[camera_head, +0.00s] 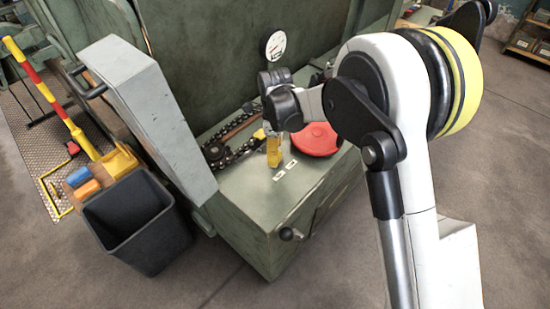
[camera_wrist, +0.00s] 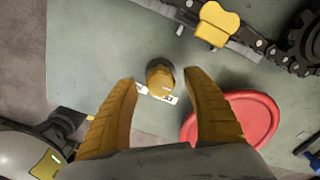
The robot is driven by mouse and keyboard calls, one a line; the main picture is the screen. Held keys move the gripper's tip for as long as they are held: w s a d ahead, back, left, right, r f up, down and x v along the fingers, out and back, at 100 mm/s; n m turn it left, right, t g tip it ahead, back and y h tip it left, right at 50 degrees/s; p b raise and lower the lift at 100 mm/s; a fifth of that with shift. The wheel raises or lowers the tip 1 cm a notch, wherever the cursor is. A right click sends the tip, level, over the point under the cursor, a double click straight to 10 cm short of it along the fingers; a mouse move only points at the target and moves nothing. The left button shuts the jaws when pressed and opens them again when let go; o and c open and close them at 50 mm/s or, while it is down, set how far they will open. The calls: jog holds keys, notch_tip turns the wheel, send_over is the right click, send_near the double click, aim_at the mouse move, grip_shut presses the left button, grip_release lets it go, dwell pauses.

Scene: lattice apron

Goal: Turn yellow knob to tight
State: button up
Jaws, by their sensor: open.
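The yellow knob (camera_wrist: 159,73), short and round with a dark base, stands on the green cabinet top in the wrist view. White labels (camera_wrist: 164,97) lie beside it; their text is too small to read. My gripper (camera_wrist: 160,80) is open, its two yellow-brown fingers on either side of the knob with a visible gap on each side. In the head view my gripper (camera_head: 273,153) points down over the cabinet top (camera_head: 242,185), just behind two white labels. I cannot make out the knob apart from the fingers there.
A red disc (camera_head: 316,140) lies right of my gripper. A dark chain (camera_head: 222,156) and a yellow piece (camera_wrist: 217,22) are behind it. A gauge (camera_head: 276,44) is on the back panel. A grey slanted panel (camera_head: 155,115) and a dark bin (camera_head: 140,218) stand left.

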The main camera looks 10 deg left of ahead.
jog(key=shift+f, duration=0.9)
jog(key=c, duration=1.2)
